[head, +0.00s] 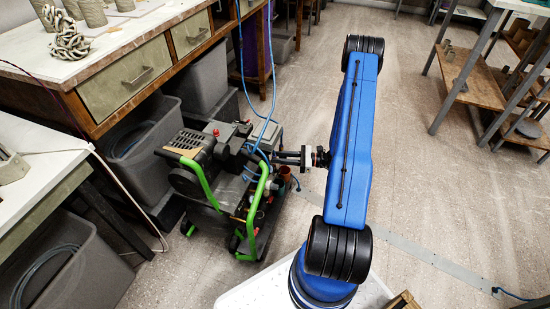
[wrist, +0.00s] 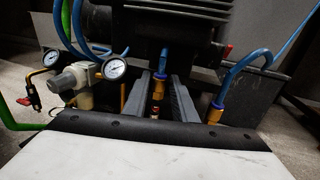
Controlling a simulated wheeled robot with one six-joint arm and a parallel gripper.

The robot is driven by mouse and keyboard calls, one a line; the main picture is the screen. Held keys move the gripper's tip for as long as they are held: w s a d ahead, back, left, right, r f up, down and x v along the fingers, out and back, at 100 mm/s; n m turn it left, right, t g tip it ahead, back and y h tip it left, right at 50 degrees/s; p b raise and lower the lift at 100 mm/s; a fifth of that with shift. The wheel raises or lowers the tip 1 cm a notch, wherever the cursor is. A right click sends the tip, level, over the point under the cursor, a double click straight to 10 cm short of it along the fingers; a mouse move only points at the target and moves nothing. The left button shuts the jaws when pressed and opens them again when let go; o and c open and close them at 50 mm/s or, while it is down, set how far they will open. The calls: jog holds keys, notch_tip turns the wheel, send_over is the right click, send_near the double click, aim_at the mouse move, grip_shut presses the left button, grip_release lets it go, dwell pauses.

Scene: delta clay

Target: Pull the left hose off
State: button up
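The compressor (head: 188,150) has a green tube frame and stands on the floor left of my arm. In the wrist view, a blue hose with a blue collar and brass fitting (wrist: 160,76) is in the middle, and it is the left of two such hoses. The right hose (wrist: 228,78) bends down into its own brass fitting (wrist: 214,113). My gripper (wrist: 163,98) is open, its two dark fingers on either side of the left hose's fitting, with gaps visible. In the head view my gripper (head: 278,157) reaches the compressor's right side; contact is hidden.
Two pressure gauges (wrist: 115,68) and a regulator (wrist: 75,78) sit to the left in the wrist view. A workbench (head: 110,50) with drawers and grey bins (head: 145,140) stands behind the compressor. The floor (head: 440,190) to the right is clear.

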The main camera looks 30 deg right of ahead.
jog(key=v, duration=1.5)
jog(key=shift+s+d, duration=0.1)
jog(key=s+a+r+n+g+h, duration=0.1)
jog(key=a+r+n+g+h, duration=0.1)
jog(key=a+r+n+g, duration=0.65)
jog(key=s+a+r+n+g+h, duration=0.1)
jog(key=a+r+n+g+h, duration=0.3)
jog(key=a+r, duration=0.9)
jog(key=s+a+r+n+t+h, duration=0.3)
jog(key=s+r+n, duration=0.3)
jog(key=s+r, duration=0.3)
jog(key=s+a+r+n+t+h, duration=0.3)
jog(key=s+a+r+n+h, duration=0.1)
jog(key=s+r+n, duration=0.3)
notch_tip(320, 180, up, 4)
jog(key=shift+s+a+r+h, duration=0.15)
jog(key=shift+s+a+h, duration=0.15)
jog(key=shift+s+h, duration=0.6)
jog(key=shift+s+t, duration=0.2)
jog(key=shift+t, duration=0.05)
jog(key=shift+c, duration=0.6)
